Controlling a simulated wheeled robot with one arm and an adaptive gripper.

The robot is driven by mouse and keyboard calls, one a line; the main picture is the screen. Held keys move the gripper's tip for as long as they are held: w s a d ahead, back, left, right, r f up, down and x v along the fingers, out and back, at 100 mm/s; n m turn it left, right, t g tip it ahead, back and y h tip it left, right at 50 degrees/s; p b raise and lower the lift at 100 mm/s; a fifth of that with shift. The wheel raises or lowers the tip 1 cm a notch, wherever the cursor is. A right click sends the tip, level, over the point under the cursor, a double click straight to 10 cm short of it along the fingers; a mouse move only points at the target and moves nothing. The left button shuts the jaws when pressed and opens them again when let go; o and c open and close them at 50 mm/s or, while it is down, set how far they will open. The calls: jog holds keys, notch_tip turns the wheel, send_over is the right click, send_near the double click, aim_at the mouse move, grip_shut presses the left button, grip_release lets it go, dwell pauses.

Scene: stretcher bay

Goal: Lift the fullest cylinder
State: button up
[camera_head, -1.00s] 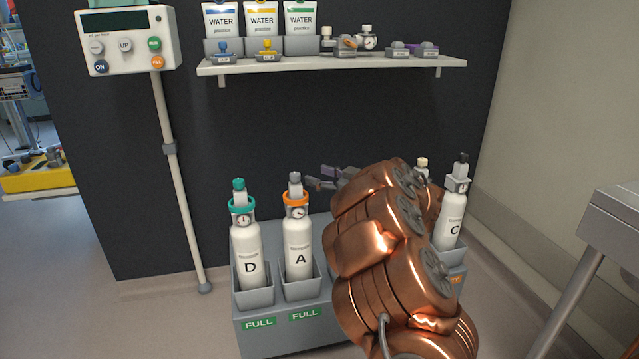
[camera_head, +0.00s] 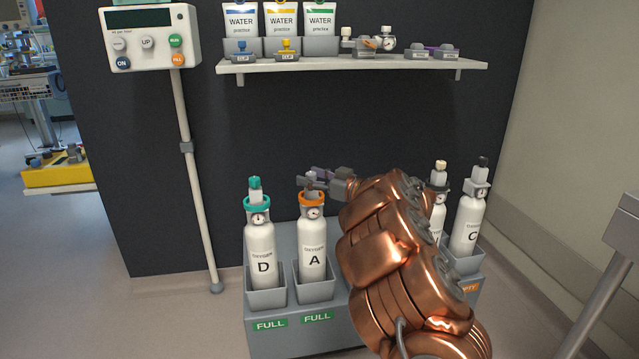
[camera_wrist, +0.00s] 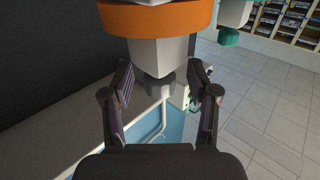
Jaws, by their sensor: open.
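White oxygen cylinder A (camera_head: 312,246), with an orange collar, stands upright in a grey rack (camera_head: 290,343) above a green FULL label. Cylinder D (camera_head: 261,250), with a teal collar, stands left of it, also above FULL. Cylinder C (camera_head: 467,228), dark-topped, stands at right; a cream-topped cylinder (camera_head: 438,212) beside it is mostly hidden by my arm, its letter unseen. The gauges are too small to read. My gripper (camera_head: 316,181) is open at the top of A. In the wrist view, its fingers lie either side of A's grey knob (camera_wrist: 160,85), with visible gaps.
A shelf (camera_head: 350,66) with water pouches and small fittings hangs above. A control box (camera_head: 150,38) on a pole (camera_head: 193,180) stands left. A grey metal frame (camera_head: 622,215) is at the right edge. Floor is clear at left.

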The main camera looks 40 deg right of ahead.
jog(key=shift+w, duration=0.1)
jog(key=shift+c, duration=0.3)
grip_shut()
jog(key=shift+a, duration=0.1)
dwell(0.3)
dwell(0.4)
jog(key=shift+r+p, duration=5.45)
jog(key=shift+p, duration=0.35)
